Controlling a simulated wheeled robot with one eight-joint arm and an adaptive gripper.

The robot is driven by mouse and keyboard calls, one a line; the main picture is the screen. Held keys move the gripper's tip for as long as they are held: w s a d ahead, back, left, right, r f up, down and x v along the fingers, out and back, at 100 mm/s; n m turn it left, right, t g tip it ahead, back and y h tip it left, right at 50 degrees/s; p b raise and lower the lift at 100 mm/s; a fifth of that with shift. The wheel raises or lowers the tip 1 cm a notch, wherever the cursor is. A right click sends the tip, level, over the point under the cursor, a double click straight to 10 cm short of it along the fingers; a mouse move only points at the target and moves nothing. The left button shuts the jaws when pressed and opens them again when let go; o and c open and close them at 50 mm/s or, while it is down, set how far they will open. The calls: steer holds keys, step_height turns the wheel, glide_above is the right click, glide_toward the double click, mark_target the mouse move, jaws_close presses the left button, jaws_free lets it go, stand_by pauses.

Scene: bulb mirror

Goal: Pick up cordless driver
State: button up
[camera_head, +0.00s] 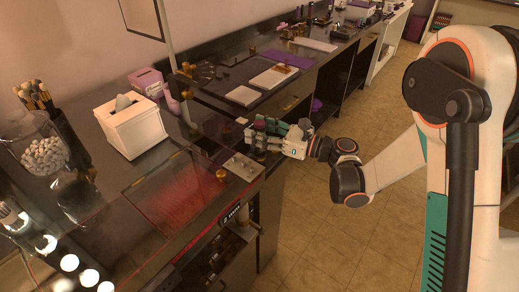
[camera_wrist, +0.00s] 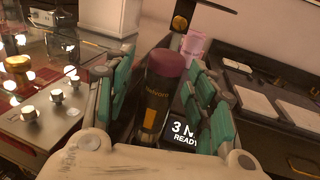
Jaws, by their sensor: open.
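The cordless driver seems to be the dark upright cylinder with a mauve top and an orange patch (camera_wrist: 157,95) in the wrist view. It stands between the teal finger pads of my gripper (camera_wrist: 163,72). The fingers are open on both sides of it, and I cannot tell whether either touches it. A small lit screen reading "3 N" and "READY" (camera_wrist: 184,133) shows at its lower right. Its lower end is hidden by my gripper. In the head view my gripper (camera_head: 272,136) is at the counter's front edge, largely hiding what is between its fingers.
A white tissue box (camera_head: 131,124), a purple box (camera_head: 147,82) and a glass jar (camera_head: 40,145) stand on the dark counter. A metal plate with knobs (camera_head: 240,166) lies close to my gripper. White trays (camera_head: 272,77) lie farther along. The tiled floor (camera_head: 312,232) beside the counter is clear.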

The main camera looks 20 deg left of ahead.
jaws_close()
steer(key=shift+r, duration=0.1)
step_height(320, 180, up, 20)
steer(key=p, duration=0.7)
